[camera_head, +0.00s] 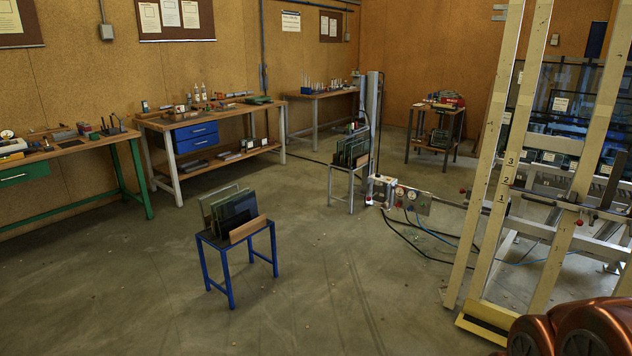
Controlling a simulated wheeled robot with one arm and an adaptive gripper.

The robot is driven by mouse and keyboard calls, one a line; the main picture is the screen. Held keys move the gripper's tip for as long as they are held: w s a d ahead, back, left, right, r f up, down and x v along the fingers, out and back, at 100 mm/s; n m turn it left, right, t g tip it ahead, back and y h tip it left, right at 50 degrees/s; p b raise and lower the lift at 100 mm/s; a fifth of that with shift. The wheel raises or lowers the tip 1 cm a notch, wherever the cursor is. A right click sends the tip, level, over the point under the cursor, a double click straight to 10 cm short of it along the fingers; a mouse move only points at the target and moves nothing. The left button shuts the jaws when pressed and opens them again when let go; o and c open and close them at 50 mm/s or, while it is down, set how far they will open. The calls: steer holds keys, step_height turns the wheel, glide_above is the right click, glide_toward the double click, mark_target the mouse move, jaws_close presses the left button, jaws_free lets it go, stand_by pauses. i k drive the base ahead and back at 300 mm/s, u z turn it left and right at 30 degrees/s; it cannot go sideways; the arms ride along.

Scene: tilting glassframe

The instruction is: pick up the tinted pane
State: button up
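A small blue-legged stand (227,277) is on the floor left of centre. Several upright panes stand on it in a row, leaning slightly. The frontmost is a dark, almost black tinted pane (236,209). A paler greenish pane (213,203) stands behind it. A wooden block (248,229) sits at the stand's right side, in front of the dark pane's lower edge. The panes' lower edges are partly hidden. My gripper is not in view.
A pale-legged stand (341,170) with more dark panes is farther back. Workbenches (222,116) line the left wall. A large pale tilting frame (497,165) stands at right, with cables on the floor. Concrete floor around the blue stand is clear.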

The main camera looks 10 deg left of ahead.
mark_target(231, 215)
steer(key=u, duration=0.4)
steer(key=i, duration=2.15)
steer(key=u, duration=1)
steer(key=i, duration=1.75)
steer(key=u, duration=0.6)
steer(key=i, duration=0.4)
steer(key=z, duration=0.05)
